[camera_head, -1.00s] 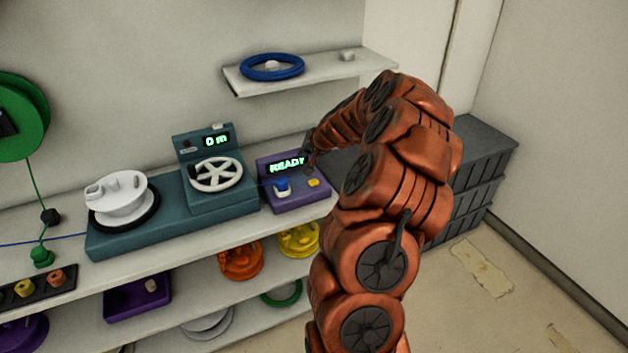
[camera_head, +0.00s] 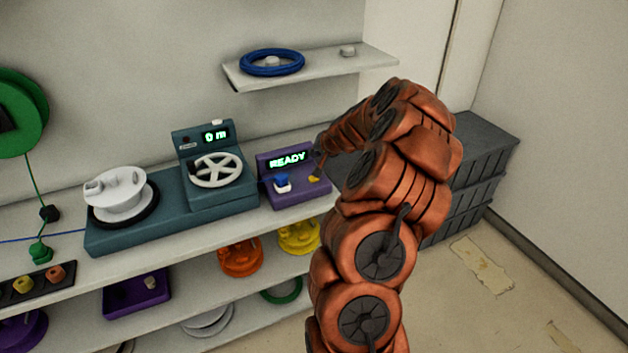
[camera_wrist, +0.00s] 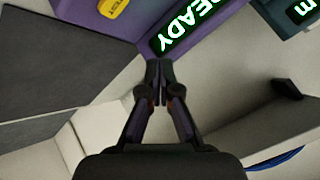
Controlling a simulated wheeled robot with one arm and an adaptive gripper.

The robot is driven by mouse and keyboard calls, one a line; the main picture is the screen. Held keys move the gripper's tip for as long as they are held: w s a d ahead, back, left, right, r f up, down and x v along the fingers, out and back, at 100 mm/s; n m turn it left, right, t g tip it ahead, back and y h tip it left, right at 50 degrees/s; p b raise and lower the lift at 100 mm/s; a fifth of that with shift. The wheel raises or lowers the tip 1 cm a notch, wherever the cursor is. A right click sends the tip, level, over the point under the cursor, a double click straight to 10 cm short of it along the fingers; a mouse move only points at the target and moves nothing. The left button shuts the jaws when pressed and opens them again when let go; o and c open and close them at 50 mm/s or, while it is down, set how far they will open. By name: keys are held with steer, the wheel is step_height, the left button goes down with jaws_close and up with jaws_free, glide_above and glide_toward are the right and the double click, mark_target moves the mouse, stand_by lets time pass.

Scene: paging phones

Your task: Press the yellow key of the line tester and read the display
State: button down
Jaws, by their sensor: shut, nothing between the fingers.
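The line tester (camera_head: 295,199) is a purple box on the upper bench shelf, and its display (camera_head: 288,160) reads READY in green. Its yellow key (camera_head: 314,179) sits at the front right, beside a blue and white part (camera_head: 282,183). The wrist view shows the shut fingertips (camera_wrist: 159,73) in front of the tester's edge, with the yellow key (camera_wrist: 113,7) up and to the left and the display (camera_wrist: 192,24) up and to the right.
A teal winding machine (camera_head: 222,197) with a white handwheel and a "0 m" display stands left of the tester. A wall shelf (camera_head: 310,69) holds a blue ring. Dark stacked crates (camera_head: 475,175) stand to the right. Orange and yellow spools sit on the shelf below.

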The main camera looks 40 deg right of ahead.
mark_target(315, 179)
steer(key=shift+f+b, duration=1.95)
steer(key=shift+f, duration=1.4)
steer(key=shift+f, duration=0.2)
steer(key=shift+f+b, duration=0.25)
steer(key=shift+b, duration=0.3)
steer(key=shift+f+b, duration=0.4)
steer(key=shift+f, duration=0.05)
steer(key=shift+r, duration=0.15)
steer(key=shift+r+p, duration=0.4)
steer(key=shift+r, duration=0.35)
steer(key=shift+r, duration=0.1)
steer(key=shift+r+p, duration=1.15)
steer(key=shift+r, duration=1.25)
